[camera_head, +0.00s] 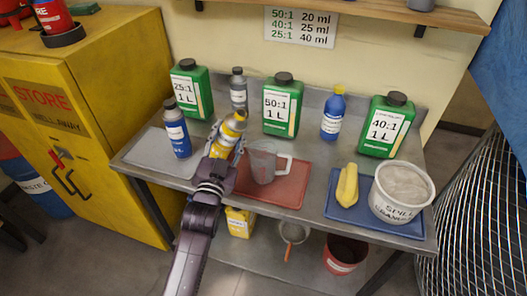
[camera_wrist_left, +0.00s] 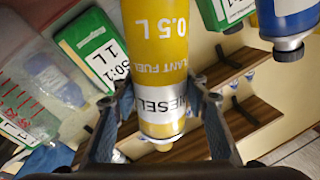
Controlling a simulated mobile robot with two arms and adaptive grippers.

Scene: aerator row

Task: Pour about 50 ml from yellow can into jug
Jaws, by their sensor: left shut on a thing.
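The yellow can (camera_head: 228,136) is in my left gripper (camera_head: 222,150), with fingers closed around its body, and it leans to the right in the head view. The left wrist view shows the can (camera_wrist_left: 158,50) large between the fingers (camera_wrist_left: 160,105), with its label upside down. The clear jug (camera_head: 262,163) stands upright on the red mat (camera_head: 285,193), just right of the can. Part of the jug (camera_wrist_left: 30,85) also shows at the left of the wrist view. No liquid stream is visible, and I cannot tell the jug's level. My right gripper is not in view.
Green canisters (camera_head: 282,107), a grey bottle (camera_head: 238,90) and a blue bottle (camera_head: 331,115) stand behind. A dark blue bottle (camera_head: 177,132) stands left of the can. A yellow object (camera_head: 347,186) and a white bucket (camera_head: 401,193) sit on the blue mat (camera_head: 372,226).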

